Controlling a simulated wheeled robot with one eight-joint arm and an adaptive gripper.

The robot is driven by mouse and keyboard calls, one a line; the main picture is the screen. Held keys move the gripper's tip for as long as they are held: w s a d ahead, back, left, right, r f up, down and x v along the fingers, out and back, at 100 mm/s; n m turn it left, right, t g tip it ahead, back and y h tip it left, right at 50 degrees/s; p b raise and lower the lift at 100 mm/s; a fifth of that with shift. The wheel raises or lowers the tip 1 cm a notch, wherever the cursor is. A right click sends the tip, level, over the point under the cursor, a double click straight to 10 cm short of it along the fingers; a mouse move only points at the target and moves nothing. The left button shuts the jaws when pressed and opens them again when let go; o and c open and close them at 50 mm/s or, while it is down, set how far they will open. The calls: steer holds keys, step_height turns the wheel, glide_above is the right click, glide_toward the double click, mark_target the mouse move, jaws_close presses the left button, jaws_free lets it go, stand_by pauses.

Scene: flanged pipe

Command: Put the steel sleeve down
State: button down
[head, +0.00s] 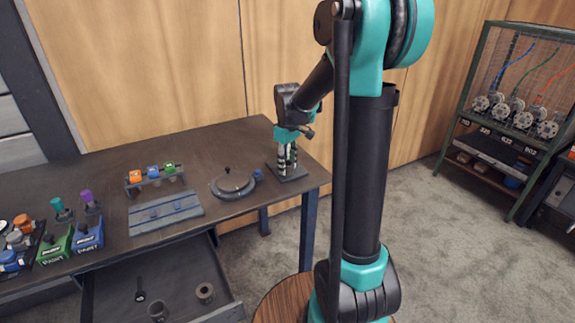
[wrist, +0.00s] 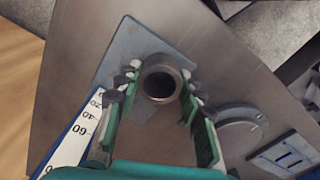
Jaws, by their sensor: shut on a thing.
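The steel sleeve (wrist: 162,78) is a short grey open tube. In the wrist view it stands between the two fingers of my gripper (wrist: 158,88), with its round opening facing the camera. A flat grey square plate (wrist: 131,48) lies under it; I cannot tell whether the sleeve touches it. In the head view my gripper (head: 288,157) points down over the same dark plate (head: 291,178) at the right end of the bench. The fingers are shut on the sleeve and largely hide it there.
A round dark lid-like piece (head: 232,184) sits left of the plate. Further left are a grey-blue tray (head: 166,213) and a rack (head: 154,178) with coloured blocks. An open drawer (head: 185,275) below holds short tubes. A white scale (wrist: 78,140) shows in the wrist view.

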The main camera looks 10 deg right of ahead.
steer(key=shift+f, duration=0.15)
steer(key=c, duration=1)
jaws_free()
steer(key=shift+o, duration=0.2)
step_height(320, 180, up, 12)
steer(key=s+d+f+m+t, duration=0.2)
steer(key=s+f+m, duration=0.2)
steer(key=s+f, duration=0.5)
steer(key=s+d+f+m+t, duration=0.2)
steer(key=s+f+m, duration=0.2)
steer(key=s+f, duration=0.5)
steer(key=s, duration=0.4)
steer(key=shift+f, duration=0.15)
